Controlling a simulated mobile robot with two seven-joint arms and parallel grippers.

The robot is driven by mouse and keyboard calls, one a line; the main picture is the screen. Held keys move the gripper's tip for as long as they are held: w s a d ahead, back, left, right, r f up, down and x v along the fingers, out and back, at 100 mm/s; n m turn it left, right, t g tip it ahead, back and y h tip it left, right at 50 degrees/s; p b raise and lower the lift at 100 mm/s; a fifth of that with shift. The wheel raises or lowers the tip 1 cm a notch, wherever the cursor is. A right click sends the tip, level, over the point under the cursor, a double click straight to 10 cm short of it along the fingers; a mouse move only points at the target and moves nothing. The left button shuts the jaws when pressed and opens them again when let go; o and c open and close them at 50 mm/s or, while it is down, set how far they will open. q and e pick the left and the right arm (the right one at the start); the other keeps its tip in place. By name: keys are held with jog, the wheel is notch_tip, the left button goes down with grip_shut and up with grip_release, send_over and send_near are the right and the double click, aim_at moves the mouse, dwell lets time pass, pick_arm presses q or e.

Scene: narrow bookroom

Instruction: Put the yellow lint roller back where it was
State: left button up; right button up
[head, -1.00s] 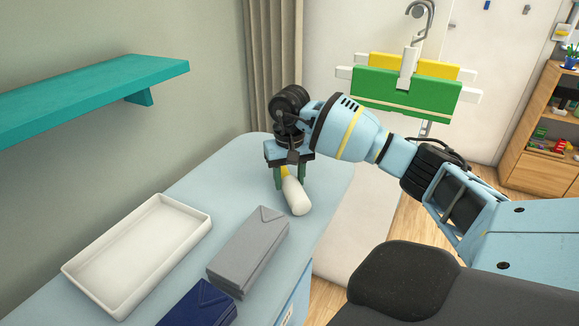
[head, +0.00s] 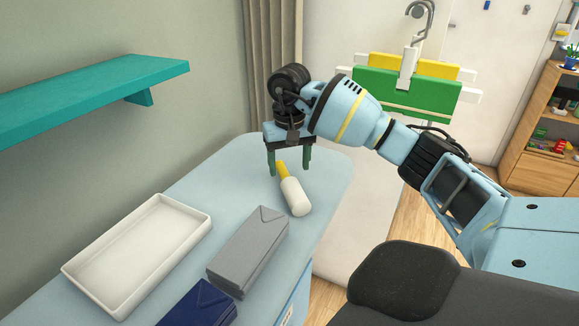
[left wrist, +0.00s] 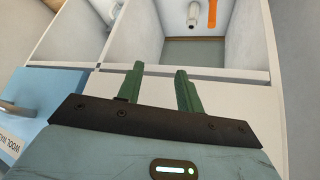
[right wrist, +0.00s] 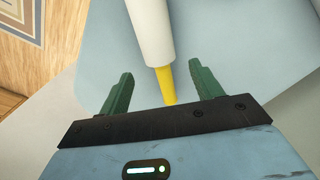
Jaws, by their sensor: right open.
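The lint roller, a white cylinder with a yellow handle (head: 294,194), lies on the light blue counter top near its far end. It also shows in the right wrist view (right wrist: 154,40), its yellow handle pointing between my fingers. My right gripper (head: 290,170) is open just above and behind the handle, apart from it, with fingers on either side in the right wrist view (right wrist: 164,90). My left gripper (left wrist: 160,80) is not in the head view; in the left wrist view its fingers are apart and empty, in front of white compartments.
A white tray (head: 72,268), a grey folded packet (head: 248,240) and a dark blue one (head: 203,303) are on the counter (head: 220,170). A teal shelf (head: 90,95) juts from the left wall. The left wrist view shows a blue drawer front (left wrist: 45,95) and an orange item (left wrist: 212,14).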

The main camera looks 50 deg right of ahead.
aim_at(290, 177)
notch_tip(290, 177, up, 7)
jog(key=shift+r+p, duration=0.2)
jog(key=shift+p, duration=0.15)
jog(key=shift+f, duration=0.1)
dwell(0.3)
